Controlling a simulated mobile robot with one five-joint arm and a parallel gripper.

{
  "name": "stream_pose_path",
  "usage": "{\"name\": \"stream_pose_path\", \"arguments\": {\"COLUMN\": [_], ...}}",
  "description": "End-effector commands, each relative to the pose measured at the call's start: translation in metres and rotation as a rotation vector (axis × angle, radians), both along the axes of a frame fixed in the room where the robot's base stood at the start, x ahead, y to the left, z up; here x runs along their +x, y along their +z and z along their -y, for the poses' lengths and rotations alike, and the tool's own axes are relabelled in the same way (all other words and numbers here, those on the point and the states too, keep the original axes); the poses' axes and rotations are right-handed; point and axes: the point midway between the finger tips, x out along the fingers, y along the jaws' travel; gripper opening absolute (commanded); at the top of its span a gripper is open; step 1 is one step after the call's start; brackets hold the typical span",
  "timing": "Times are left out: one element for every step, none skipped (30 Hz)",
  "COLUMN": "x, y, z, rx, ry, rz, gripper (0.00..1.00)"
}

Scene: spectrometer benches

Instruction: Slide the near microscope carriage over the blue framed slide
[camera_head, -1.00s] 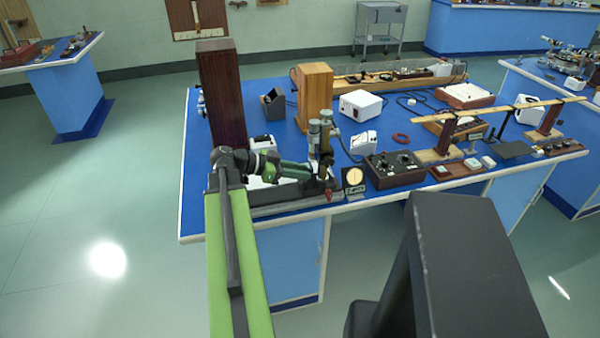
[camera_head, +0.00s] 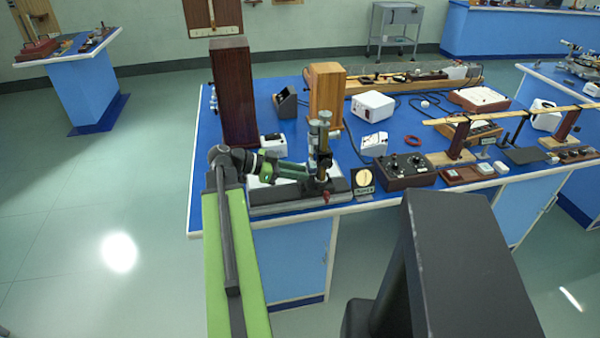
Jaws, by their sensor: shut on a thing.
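The near microscope carriage (camera_head: 325,182) stands upright with its brass and grey tubes on a dark rail (camera_head: 285,203) along the near edge of the blue bench. My gripper (camera_head: 306,172) reaches in from the left, low at the microscope, and is shut on the carriage. The carriage is near the right end of the rail. A pale patch shows around my green wrist over the left part of the rail. I cannot make out a blue framed slide; my arm covers part of that stretch.
A round dial on a stand (camera_head: 364,179) and a dark control box (camera_head: 405,171) stand right of the rail. A tall dark wooden box (camera_head: 232,92) and a lighter one (camera_head: 326,92) rise behind it. The floor left of the bench (camera_head: 120,200) is clear.

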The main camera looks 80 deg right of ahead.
Motion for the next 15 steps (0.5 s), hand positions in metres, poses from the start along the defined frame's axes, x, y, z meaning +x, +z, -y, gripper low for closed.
{"name": "stream_pose_path", "arguments": {"x": [-0.0020, -0.0028, -0.0042, -0.0052, -0.0062, -0.0073, -0.0081, -0.0086, -0.0092, -0.0097, -0.0099, -0.0102, -0.0104, -0.0105, -0.0108], "y": [-0.0014, -0.0015, -0.0014, -0.0014, -0.0014, -0.0013, -0.0012, -0.0012, -0.0011, -0.0009, -0.0009, -0.0008, -0.0007, -0.0006, -0.0005], "z": [-0.0013, -0.0011, -0.0006, -0.0003, -0.0002, 0.0003, 0.0006, 0.0009, 0.0014, 0.0015, 0.0019, 0.0021, 0.0023, 0.0024, 0.0025], "rx": [0.005, 0.004, 0.004, 0.005, 0.004, 0.004, 0.004, 0.003, 0.003, 0.003, 0.002, 0.002, 0.002, 0.002, 0.001], "ry": [-0.006, -0.007, -0.010, -0.011, -0.012, -0.014, -0.015, -0.015, -0.016, -0.016, -0.017, -0.017, -0.017, -0.017, -0.017], "rz": [0.002, 0.003, 0.003, 0.003, 0.004, 0.003, 0.003, 0.002, 0.002, 0.002, 0.001, 0.001, 0.001, 0.001, 0.002], "gripper": [0.00, 0.00, 0.00, 0.00, 0.25, 0.30, 0.34, 0.38, 0.43, 0.45, 0.45, 0.45, 0.45, 0.45, 0.45]}}
